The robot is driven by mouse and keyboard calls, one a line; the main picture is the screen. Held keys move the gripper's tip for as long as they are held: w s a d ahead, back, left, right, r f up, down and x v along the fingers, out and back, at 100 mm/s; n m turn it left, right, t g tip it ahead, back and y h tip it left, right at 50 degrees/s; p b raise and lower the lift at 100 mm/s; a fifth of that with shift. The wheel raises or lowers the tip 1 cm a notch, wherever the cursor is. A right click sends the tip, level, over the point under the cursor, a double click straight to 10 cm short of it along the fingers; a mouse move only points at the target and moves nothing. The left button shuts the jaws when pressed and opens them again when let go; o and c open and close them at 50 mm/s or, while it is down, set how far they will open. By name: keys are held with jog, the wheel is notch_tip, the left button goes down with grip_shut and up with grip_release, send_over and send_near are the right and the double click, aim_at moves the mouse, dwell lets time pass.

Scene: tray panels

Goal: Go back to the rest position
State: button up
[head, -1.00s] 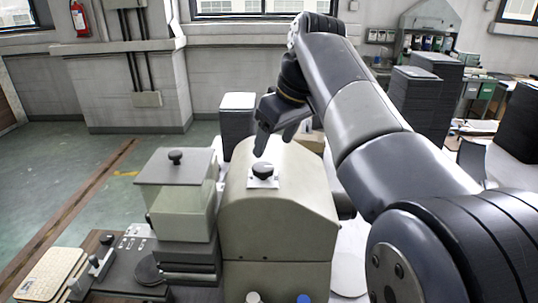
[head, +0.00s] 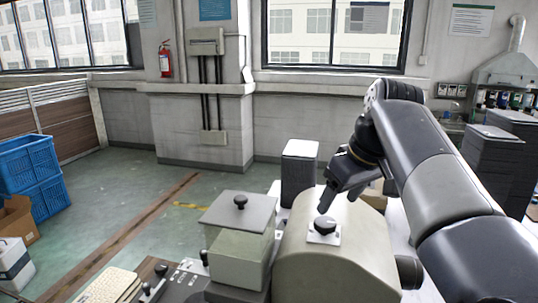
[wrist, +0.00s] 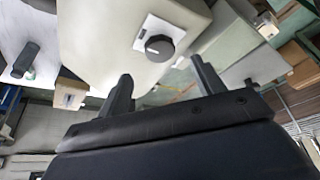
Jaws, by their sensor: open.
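My gripper (head: 338,194) is over the rounded beige housing (head: 340,250), near a black knob (head: 325,225) on a small white plate. In the wrist view my gripper (wrist: 160,90) has its two dark fingers spread apart with nothing between them. The knob (wrist: 159,46) shows beyond the fingertips, apart from them. In the head view, my arm reaches in from the lower right and hides part of what is behind it.
A box with a grey lid and black knob (head: 240,225) stands left of the housing. A dark stack with a white top (head: 299,172) stands behind it. More dark stacks (head: 490,165) are at the right. Blue crates (head: 30,180) sit on the floor, which is open at left.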

aim_at(326, 222)
jog(key=x, duration=0.7)
jog(key=shift+r+m, duration=0.1)
jog(key=shift+m, duration=0.2)
